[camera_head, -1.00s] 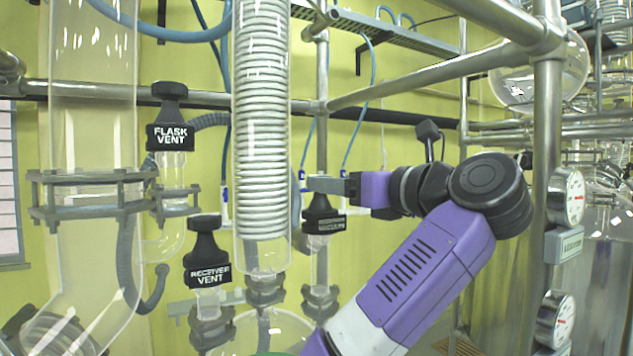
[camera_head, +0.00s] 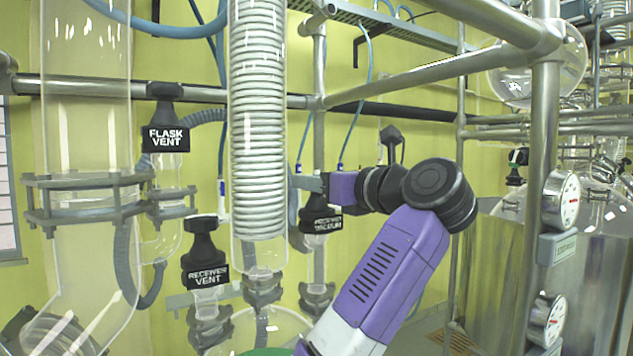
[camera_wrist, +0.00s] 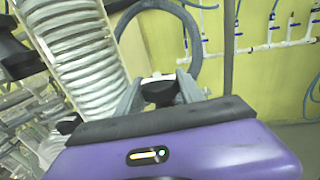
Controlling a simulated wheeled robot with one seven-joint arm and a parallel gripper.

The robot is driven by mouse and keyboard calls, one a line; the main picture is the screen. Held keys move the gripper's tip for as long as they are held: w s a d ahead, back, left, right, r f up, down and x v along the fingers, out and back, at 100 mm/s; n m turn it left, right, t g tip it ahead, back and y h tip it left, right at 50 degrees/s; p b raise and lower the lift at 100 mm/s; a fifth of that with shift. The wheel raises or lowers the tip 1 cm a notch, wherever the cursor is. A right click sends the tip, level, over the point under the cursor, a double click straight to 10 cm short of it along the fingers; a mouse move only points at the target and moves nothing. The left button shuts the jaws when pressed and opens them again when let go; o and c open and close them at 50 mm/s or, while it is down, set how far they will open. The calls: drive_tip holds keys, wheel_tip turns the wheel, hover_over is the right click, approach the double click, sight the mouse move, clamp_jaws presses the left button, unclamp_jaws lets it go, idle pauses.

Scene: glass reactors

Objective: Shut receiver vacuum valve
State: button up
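My gripper (camera_head: 306,183) is at the top of this handle, reaching in from the right. In the wrist view, the two grey fingers of my gripper (camera_wrist: 160,95) stand apart, one on each side of a black handle top (camera_wrist: 158,91). Whether the fingers touch it is not clear. The top of the valve is partly hidden by the gripper in the head view.
The coiled condenser (camera_head: 257,130) is close left of my gripper. The receiver vent (camera_head: 206,265) and flask vent (camera_head: 165,135) handles stand further left. A metal frame post (camera_head: 545,150) with gauges (camera_head: 561,198) rises on the right.

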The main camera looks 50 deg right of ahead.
drive_tip(key=shift+c, duration=0.9)
drive_tip(key=shift+h, duration=0.3)
drive_tip(key=m+g+h, duration=0.1)
drive_tip(key=m+h, duration=0.1)
drive_tip(key=h, duration=0.1)
drive_tip(key=shift+a+m+h, duration=0.15)
drive_tip(key=shift+m+h, duration=0.15)
drive_tip(key=shift+m, duration=0.1)
drive_tip(key=shift+m+g+h+b, duration=0.3)
drive_tip(key=shift+m+g+h, duration=0.85)
drive_tip(key=shift+h, duration=0.5)
drive_tip(key=shift+m+g+h+b, duration=0.3)
drive_tip(key=shift+m+g+h, duration=0.65)
drive_tip(key=shift+m+h, duration=0.55)
drive_tip(key=shift+h, duration=0.25)
drive_tip(key=o, duration=1.4)
